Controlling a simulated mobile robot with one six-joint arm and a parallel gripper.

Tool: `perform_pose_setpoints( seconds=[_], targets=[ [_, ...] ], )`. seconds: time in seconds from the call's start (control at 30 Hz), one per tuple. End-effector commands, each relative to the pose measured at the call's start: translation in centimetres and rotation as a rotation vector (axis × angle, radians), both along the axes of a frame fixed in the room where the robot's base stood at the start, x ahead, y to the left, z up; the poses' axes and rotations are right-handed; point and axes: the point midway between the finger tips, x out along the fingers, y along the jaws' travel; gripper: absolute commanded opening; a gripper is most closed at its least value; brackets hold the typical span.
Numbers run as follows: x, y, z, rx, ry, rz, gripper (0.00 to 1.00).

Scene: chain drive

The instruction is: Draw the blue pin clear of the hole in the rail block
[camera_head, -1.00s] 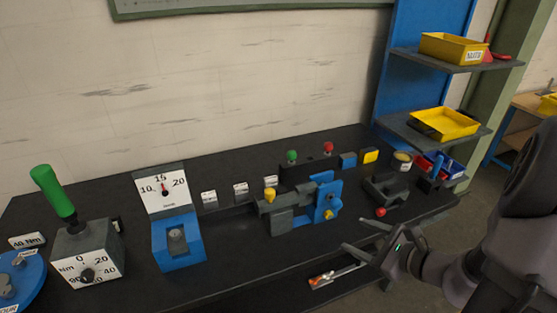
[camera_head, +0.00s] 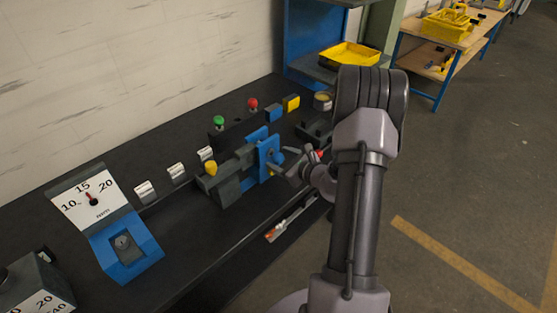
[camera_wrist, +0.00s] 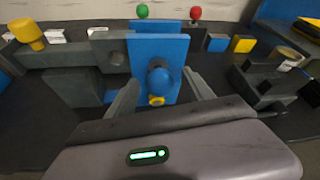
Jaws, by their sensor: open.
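The blue pin (camera_wrist: 158,80) shows in the wrist view as a rounded blue end facing me, with a yellow ring (camera_wrist: 157,100) just below it. It stands out in front of an upright blue plate (camera_wrist: 170,47); how deep it sits is hidden. A grey block (camera_wrist: 110,48) with a dark round opening adjoins the plate on the left; I cannot tell whether it is the rail block. My gripper (camera_wrist: 163,88) is open, one finger on each side of the pin, with gaps visible. In the head view my gripper (camera_head: 279,170) is close in front of the blue plate (camera_head: 267,158).
A yellow knob (camera_wrist: 27,33) stands at left on a grey bar. Green (camera_wrist: 142,11) and red (camera_wrist: 195,13) knobs stand behind the plate. A dark fixture (camera_wrist: 268,82) is close on the right. A blue gauge stand (camera_head: 125,245) is farther left on the black bench.

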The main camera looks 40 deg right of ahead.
Motion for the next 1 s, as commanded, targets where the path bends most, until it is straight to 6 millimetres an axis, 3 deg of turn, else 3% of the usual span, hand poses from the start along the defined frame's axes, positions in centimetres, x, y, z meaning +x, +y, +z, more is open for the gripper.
perform_pose_setpoints(
  seconds=[0.13,0.37,0.7,1.0],
  targets=[
    [1.11,-0.01,-0.41,0.001,-0.001,0.000,0.61],
    [1.24,-0.04,-0.40,0.001,-0.001,0.000,0.61],
    [1.21,-0.05,-0.40,0.000,-0.001,0.000,0.00],
    [0.32,-0.22,-0.48,0.000,-0.001,-0.002,0.00]
  ],
)
